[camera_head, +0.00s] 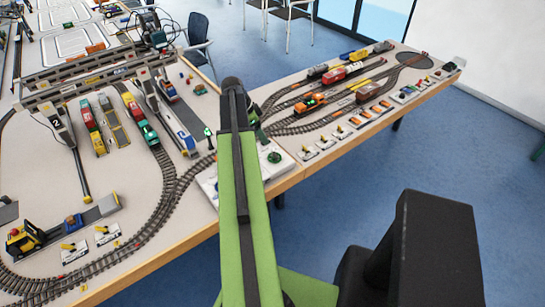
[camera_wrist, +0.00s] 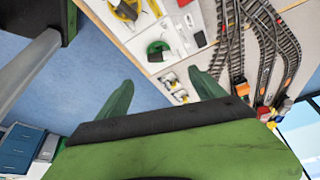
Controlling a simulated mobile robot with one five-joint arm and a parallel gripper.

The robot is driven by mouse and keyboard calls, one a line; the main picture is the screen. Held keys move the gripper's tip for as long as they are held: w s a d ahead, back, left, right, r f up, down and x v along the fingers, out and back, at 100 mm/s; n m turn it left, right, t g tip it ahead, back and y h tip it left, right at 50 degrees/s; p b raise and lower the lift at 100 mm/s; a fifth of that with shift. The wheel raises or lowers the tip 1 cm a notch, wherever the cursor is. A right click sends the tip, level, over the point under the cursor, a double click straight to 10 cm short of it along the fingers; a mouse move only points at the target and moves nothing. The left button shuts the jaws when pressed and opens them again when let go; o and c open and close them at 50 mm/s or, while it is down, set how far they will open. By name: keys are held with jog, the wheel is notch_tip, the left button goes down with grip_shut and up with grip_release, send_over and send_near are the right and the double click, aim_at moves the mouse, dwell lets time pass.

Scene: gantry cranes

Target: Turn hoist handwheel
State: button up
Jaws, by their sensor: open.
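A small green handwheel (camera_head: 274,157) sits on a white control panel (camera_head: 285,170) at the table's front edge, just right of my arm. A round green wheel (camera_wrist: 158,50) also shows on a white panel at the top middle of the wrist view. A yellow ring-shaped wheel (camera_wrist: 126,9) lies up and left of it. I cannot tell which wheel is the hoist's. My gripper (camera_wrist: 160,88) has its two green fingers spread wide, with nothing between them. The green wheel shows beyond the fingertips, apart from them. In the head view my arm hides the gripper and part of the panel.
A gantry crane (camera_head: 95,82) spans the tracks on the left. Toy trains (camera_head: 335,76) stand on tracks at the right. Small yellow-levered switches (camera_head: 307,153) line the table edge right of the panel.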

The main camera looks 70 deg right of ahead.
aim_at(274, 153)
jog(key=b+x, duration=1.1)
jog(key=x, duration=0.2)
jog(key=shift+f, duration=0.15)
jog(key=shift+s+d+f, duration=0.15)
jog(key=shift+f, duration=0.1)
jog(key=shift+r, duration=0.1)
